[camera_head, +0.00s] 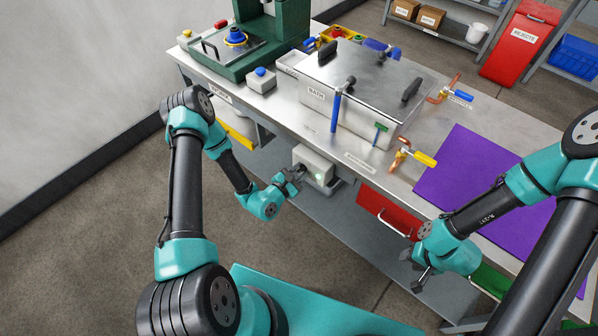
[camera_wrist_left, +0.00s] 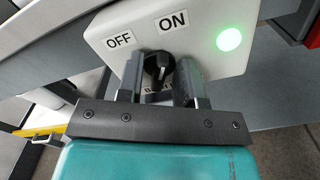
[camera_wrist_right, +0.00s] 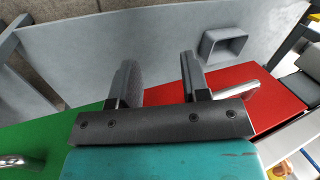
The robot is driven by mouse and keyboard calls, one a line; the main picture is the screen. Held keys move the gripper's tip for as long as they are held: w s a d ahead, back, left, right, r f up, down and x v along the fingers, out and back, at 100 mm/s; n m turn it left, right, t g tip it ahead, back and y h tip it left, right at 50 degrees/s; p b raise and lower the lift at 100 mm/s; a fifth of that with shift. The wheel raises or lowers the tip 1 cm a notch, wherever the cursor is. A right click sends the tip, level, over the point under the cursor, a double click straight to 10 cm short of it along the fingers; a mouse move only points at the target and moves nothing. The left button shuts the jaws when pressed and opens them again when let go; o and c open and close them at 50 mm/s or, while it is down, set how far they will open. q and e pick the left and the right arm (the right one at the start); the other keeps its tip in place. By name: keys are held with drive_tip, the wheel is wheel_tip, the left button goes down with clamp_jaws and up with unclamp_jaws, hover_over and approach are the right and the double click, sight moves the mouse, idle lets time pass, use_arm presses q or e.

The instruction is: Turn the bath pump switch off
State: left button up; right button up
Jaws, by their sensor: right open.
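The bath pump switch is a light box with a dark rotary knob (camera_wrist_left: 158,66), an OFF label (camera_wrist_left: 120,40), an ON label (camera_wrist_left: 173,22) and a lit green lamp (camera_wrist_left: 229,39). In the head view the switch box (camera_head: 314,166) is on the bench front, below the bath (camera_head: 345,105). My left gripper (camera_wrist_left: 160,72) is at the box with its fingers on both sides of the knob. I cannot tell whether they touch it. My right gripper (camera_head: 418,270) is open and empty before the bench front; it also shows in the right wrist view (camera_wrist_right: 158,65).
A red drawer (camera_head: 388,212) is right of the switch box, and a green drawer (camera_wrist_right: 35,150) is near my right gripper. On the bench are a purple mat (camera_head: 480,175), valves with yellow (camera_head: 424,158) and blue handles, and a green press. Floor in front is clear.

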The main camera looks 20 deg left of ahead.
use_arm(q)
drive_tip(key=c, duration=0.4)
drive_tip(key=shift+n, duration=0.5)
drive_tip(key=n, duration=0.5)
drive_tip(key=shift+a, duration=0.1)
drive_tip(key=n, duration=0.6)
drive_tip(key=shift+a, duration=0.1)
drive_tip(key=o, duration=0.6)
drive_tip(key=shift+c, duration=0.2)
